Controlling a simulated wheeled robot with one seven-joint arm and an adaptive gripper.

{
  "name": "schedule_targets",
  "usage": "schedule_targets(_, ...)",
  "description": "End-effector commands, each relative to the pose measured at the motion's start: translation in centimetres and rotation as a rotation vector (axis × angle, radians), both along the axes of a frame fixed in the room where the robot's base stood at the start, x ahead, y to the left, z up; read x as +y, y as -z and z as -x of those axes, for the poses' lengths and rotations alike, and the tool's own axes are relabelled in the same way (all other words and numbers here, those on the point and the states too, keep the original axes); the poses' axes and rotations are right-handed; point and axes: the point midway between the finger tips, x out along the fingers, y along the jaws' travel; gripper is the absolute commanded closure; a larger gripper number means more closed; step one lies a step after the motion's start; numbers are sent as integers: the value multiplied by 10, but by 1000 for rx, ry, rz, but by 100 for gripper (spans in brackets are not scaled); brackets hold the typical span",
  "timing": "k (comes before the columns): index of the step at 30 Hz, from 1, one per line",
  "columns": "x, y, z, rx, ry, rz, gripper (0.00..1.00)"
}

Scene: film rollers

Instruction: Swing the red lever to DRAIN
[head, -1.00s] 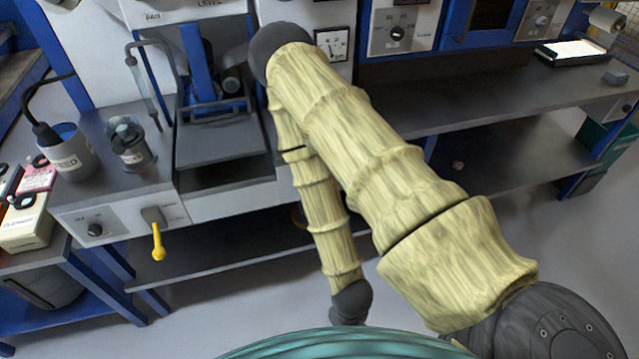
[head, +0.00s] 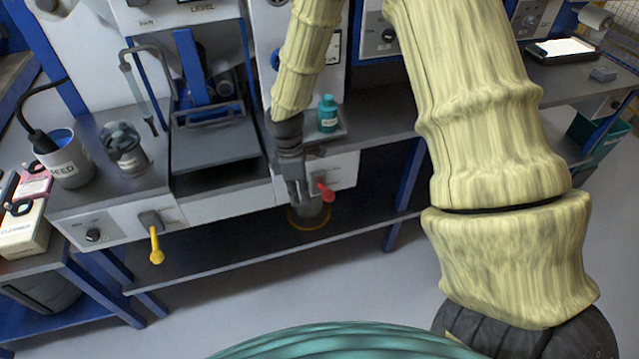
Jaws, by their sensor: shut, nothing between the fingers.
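The red lever (head: 325,191) is on the white front panel (head: 347,172) right of the middle of the bench. Its red handle points right and slightly down. My gripper (head: 298,198) hangs in front of the panel, fingers down, just left of the red handle. It is shut with nothing in it. Whether it touches the lever I cannot tell. The gripper hides the panel's left part and the lever's pivot. No DRAIN label can be read in this view.
A yellow lever (head: 156,245) hangs from the left panel. A teal bottle (head: 327,114) stands on the ledge above the red lever. A container with a yellow ring (head: 308,217) sits on the shelf below my gripper. A cup marked FEED (head: 66,160) is at left.

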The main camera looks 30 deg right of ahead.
Motion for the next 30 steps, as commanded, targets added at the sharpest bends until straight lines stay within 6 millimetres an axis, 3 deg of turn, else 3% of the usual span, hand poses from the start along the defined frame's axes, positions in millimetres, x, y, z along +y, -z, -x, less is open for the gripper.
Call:
schedule_targets(1,-9,-26,-14,-2,-50,11,100)
schedule_targets(3,-21,-54,-27,9,-120,30,100)
schedule_targets(6,-36,-87,-38,25,-194,52,100)
schedule_targets(10,-47,-112,-45,41,-247,73,100)
schedule_targets(23,-51,-120,-47,49,-266,79,100)
schedule_targets(30,-53,-103,-42,51,-266,79,100)
